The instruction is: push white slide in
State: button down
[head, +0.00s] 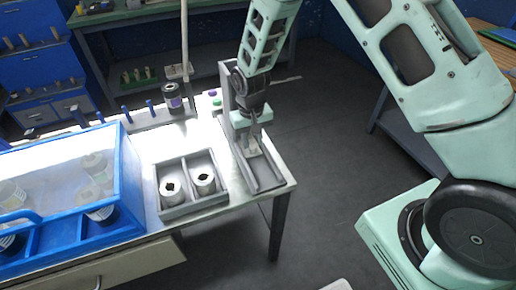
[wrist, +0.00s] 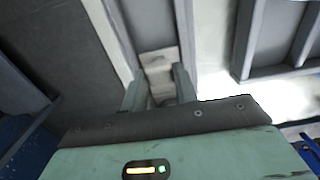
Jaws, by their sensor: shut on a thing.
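The white slide (head: 254,151) sits in a grey channel (head: 265,180) near the right end of the metal table. It is a small off-white block, and the wrist view shows it (wrist: 161,72) with a stepped shape. My gripper (head: 247,143) points down at it from above. In the wrist view, my gripper's two fingers (wrist: 160,92) stand on either side of the slide's near part and are shut on it. The fingers and palm hide part of the slide. The bare channel floor shows beyond the slide in the wrist view.
A grey two-compartment tray (head: 188,209) with two white rolls stands left of the channel. A blue case with a clear cover (head: 70,180) fills the table's left. A dark roll (head: 172,96), a green button (head: 217,100) and a purple button (head: 212,92) are at the back.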

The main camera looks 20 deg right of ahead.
jog(key=shift+w, duration=0.3)
jog(key=c, duration=1.1)
grip_release()
jog(key=shift+r, duration=0.15)
notch_tip(320, 180, up, 17)
jog(key=shift+r+b, duration=0.1)
jog(key=shift+b, duration=0.25)
jog(key=shift+s, duration=0.1)
